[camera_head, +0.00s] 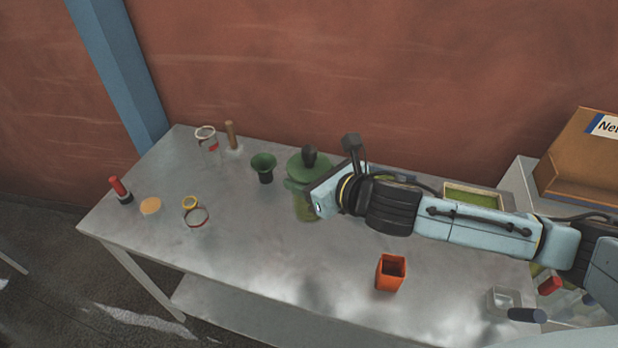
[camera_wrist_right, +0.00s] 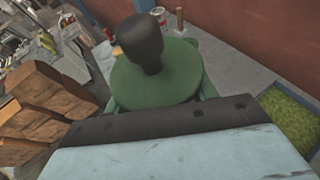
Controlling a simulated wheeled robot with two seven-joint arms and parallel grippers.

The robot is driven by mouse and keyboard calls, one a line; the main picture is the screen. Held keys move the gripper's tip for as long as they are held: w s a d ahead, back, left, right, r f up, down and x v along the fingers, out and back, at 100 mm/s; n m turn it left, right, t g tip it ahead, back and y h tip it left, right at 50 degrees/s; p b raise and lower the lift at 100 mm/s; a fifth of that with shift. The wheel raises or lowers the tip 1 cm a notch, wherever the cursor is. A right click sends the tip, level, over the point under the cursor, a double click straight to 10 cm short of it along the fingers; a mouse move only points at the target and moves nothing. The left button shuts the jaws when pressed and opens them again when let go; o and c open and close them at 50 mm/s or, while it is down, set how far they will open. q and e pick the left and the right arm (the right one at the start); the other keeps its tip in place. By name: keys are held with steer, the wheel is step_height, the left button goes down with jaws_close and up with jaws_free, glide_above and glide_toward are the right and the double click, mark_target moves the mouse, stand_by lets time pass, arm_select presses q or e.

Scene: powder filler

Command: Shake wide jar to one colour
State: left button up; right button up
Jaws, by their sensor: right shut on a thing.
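The wide jar (camera_head: 305,208) has a green lid (camera_head: 308,169) with a black knob and a see-through body with greenish contents. It stands upright near the middle of the table; I cannot tell whether it touches the tabletop. My right gripper (camera_head: 312,196) reaches in from the right and is shut on the jar, hiding part of its side. In the right wrist view the green lid (camera_wrist_right: 160,82) and black knob (camera_wrist_right: 139,40) fill the middle, and the fingers are mostly hidden. My left gripper is not in view.
On the metal table (camera_head: 250,235) stand a green funnel (camera_head: 264,165), an orange square cup (camera_head: 391,271), a white tin (camera_head: 206,138), a brush (camera_head: 232,137), a red-handled tool (camera_head: 119,189) and rings. A clear tub (camera_head: 503,301) sits at the right.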

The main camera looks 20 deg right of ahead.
steer(key=a, duration=0.5)
steer(key=shift+d, duration=4.75)
steer(key=shift+a, duration=2.3)
steer(key=shift+d, duration=0.1)
steer(key=a, duration=0.5)
steer(key=shift+d, duration=2.4)
